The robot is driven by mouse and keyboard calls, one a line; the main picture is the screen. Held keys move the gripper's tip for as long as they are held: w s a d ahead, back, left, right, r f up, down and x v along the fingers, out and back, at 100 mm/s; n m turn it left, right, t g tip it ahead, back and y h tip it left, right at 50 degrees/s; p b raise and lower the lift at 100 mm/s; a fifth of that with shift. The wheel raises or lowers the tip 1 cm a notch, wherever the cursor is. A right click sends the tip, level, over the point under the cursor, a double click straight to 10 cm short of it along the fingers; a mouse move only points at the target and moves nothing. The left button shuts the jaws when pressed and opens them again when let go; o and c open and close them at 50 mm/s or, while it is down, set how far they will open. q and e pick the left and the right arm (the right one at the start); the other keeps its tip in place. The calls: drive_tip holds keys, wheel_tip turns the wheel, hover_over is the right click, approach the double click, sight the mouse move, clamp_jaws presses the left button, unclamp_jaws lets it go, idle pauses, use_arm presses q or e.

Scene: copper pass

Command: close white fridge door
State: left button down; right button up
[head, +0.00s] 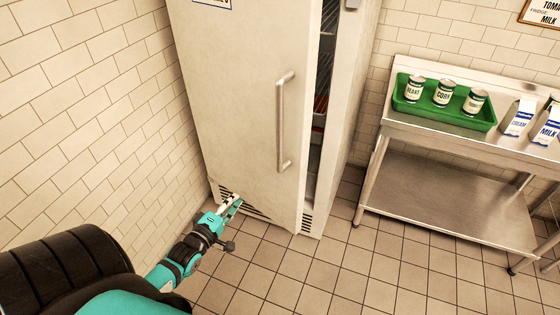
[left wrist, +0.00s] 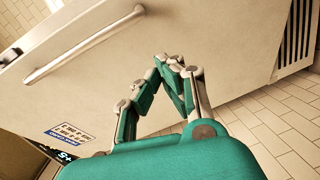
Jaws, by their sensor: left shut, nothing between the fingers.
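The white fridge (head: 335,130) stands against the tiled wall. Its door (head: 235,100) is ajar, with a dark gap along the right edge where shelves show. A long vertical handle (head: 281,122) is on the door's right part. The door (left wrist: 220,30) and handle (left wrist: 85,45) also show in the left wrist view. My left gripper (head: 232,202) is in front of the lower part of the door, below and left of the handle. In the left wrist view its fingers (left wrist: 172,62) meet at the tips with nothing between them. I cannot tell whether it touches the door. My right gripper is not in view.
A steel table (head: 440,135) stands right of the fridge. On it are a green tray (head: 480,122) with three cans, and cream (head: 520,117) and milk (head: 546,124) cartons. The tiled floor (head: 330,270) in front is clear. A tiled wall (head: 80,110) is close on the left.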

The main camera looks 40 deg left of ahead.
use_arm(q)
wheel_tip(320, 180, up, 5)
drive_tip(key=w+n+t, duration=0.1)
drive_tip(key=w, duration=0.1)
drive_tip(key=w+d+b, duration=0.1)
drive_tip(key=w+b, duration=0.6)
drive_tip(key=w, duration=0.5)
drive_tip(key=shift+w+d+r, duration=0.15)
drive_tip(key=shift+w+r, duration=0.05)
drive_tip(key=shift+w, duration=0.1)
